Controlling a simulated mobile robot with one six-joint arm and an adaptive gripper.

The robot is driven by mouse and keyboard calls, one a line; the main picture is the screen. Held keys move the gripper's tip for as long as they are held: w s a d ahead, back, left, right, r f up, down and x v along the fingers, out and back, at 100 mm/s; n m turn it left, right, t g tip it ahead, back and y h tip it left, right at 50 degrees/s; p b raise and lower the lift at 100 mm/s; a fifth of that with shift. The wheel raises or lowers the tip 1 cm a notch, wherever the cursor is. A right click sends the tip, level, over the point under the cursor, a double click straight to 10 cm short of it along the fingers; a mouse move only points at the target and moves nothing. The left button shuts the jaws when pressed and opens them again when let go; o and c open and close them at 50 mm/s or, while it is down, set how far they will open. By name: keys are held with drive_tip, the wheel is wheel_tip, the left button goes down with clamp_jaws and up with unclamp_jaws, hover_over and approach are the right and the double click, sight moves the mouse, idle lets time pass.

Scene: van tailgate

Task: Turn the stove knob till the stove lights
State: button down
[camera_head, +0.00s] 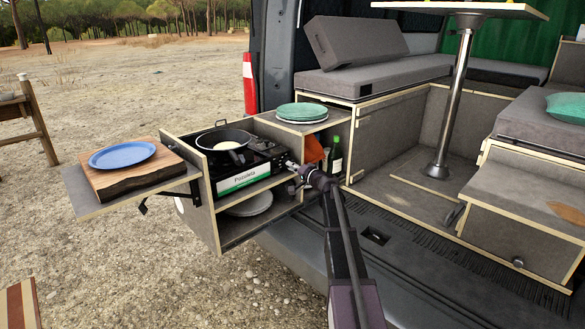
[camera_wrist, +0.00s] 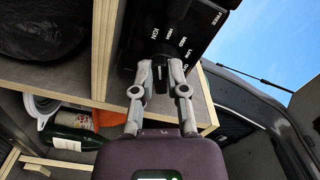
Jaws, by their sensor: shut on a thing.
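The stove (camera_head: 262,171) is a black camping stove in the pull-out kitchen box, with a white and green label on its front. A dark frying pan (camera_head: 213,143) with something pale in it sits on top. My gripper (camera_head: 292,168) is at the stove's right front end. In the wrist view my gripper (camera_wrist: 160,72) has its two grey fingers closed around the small dark stove knob (camera_wrist: 160,77), which is mostly hidden between the fingertips. No flame is visible; the pan hides the burner.
Green plates (camera_head: 302,111) stand on the box top to the right. A cutting board (camera_head: 104,180) with a blue plate (camera_head: 122,155) lies on the left side shelf. Wooden panel edges run close around my gripper.

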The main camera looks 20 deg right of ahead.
drive_tip(key=shift+s+a+f+n, duration=0.1)
drive_tip(key=shift+a+n, duration=0.05)
drive_tip(key=shift+n, duration=0.55)
drive_tip(key=c, duration=0.7)
unclamp_jaws()
drive_tip(key=shift+o, duration=0.2)
drive_tip(key=v, duration=1.2)
